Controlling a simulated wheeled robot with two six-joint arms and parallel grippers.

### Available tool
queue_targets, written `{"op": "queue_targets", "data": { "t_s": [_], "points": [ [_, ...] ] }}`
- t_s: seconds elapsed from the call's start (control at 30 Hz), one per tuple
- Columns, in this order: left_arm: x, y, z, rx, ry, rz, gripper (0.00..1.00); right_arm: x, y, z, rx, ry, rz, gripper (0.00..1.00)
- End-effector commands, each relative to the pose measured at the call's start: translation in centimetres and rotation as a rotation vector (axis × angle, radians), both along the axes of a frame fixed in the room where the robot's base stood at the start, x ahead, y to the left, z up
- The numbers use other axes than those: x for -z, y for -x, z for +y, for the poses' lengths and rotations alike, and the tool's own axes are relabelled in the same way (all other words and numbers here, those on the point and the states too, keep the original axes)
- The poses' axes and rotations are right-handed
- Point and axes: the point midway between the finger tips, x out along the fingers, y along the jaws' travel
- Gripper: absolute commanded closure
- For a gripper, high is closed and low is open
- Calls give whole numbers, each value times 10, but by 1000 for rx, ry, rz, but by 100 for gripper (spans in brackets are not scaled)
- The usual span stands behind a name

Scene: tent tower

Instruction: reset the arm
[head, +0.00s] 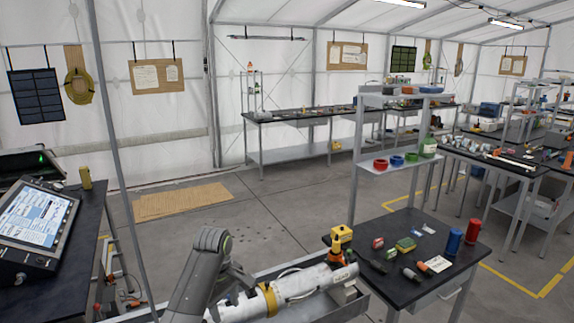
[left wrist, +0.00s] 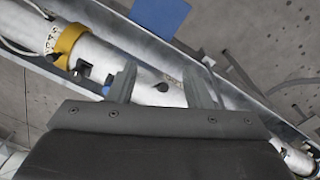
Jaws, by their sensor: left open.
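My left arm rises from the bottom of the head view, bends at the top and reaches down beside a white cylinder (head: 292,286) with a yellow ring. In the left wrist view the two fingers of my left gripper (left wrist: 161,88) stand apart. The white cylinder also shows there (left wrist: 100,60), running diagonally beneath the fingers and across the gap. I cannot tell whether the fingers touch it. My right gripper is not in view.
The cylinder lies in a long grey tray (head: 362,301). A dark table (head: 400,283) with small parts, a yellow block and two cans stands right of it. A console (head: 35,226) sits on a dark bench at left. Open floor (head: 260,215) lies beyond.

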Motion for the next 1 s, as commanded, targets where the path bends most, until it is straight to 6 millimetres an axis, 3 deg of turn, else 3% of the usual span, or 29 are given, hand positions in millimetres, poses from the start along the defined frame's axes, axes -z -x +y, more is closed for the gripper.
{"op": "queue_targets", "data": {
  "t_s": [0.27,0.5,0.73,0.9,1.0],
  "points": [
    [78,63,43,157,-6,-61,54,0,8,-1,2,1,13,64],
    [127,144,83,323,-53,-123,54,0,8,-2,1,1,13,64],
    [146,234,115,491,-129,-168,54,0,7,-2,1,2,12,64],
    [142,300,133,619,-200,-188,54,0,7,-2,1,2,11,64],
    [134,329,140,680,-234,-194,54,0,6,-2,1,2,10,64]
  ]
}}
